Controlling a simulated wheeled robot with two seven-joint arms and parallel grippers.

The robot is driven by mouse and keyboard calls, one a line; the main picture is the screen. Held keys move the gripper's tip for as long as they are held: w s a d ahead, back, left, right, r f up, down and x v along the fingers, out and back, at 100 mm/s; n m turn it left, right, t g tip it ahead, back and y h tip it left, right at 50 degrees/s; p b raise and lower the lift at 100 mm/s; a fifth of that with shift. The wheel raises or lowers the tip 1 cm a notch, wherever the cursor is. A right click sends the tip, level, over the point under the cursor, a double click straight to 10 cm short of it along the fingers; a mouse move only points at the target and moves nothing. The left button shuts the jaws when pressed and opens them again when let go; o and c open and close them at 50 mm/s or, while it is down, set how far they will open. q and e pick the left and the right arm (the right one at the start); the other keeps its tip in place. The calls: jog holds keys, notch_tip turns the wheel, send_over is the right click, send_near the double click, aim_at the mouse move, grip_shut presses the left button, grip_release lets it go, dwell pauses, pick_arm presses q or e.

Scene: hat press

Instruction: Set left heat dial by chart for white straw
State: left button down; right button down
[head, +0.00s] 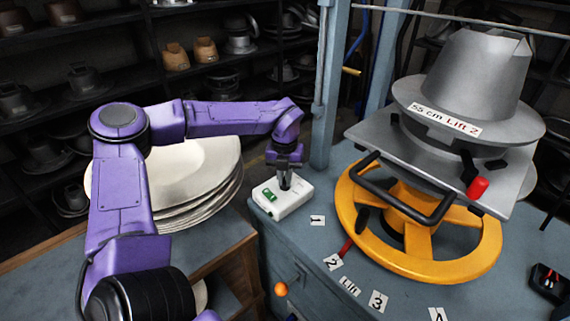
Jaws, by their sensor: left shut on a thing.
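The left heat control is a small white box (291,207) with a green switch (269,194) on the left corner of the blue-grey press table. My left gripper (285,183) points straight down onto the top of this box and is shut on its dial. The fingers hide the dial, so its setting cannot be read. No chart and no white straw label can be made out. My right gripper is not in view.
A yellow handwheel (468,240) and a grey hat block (470,75) labelled "55 cm Lift 2" stand to the right. A red-tipped lever (346,248) lies by numbered lift tags. Stacked pale hat bodies (190,165) sit on the left table behind my arm. Dark shelves (110,20) hold more blocks.

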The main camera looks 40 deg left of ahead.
pick_arm(q)
jog(key=c, duration=1.2)
grip_release()
jog(key=shift+o, duration=0.2)
notch_tip(320, 180, up, 11)
jog(key=b, duration=0.1)
jog(key=shift+f, duration=0.2)
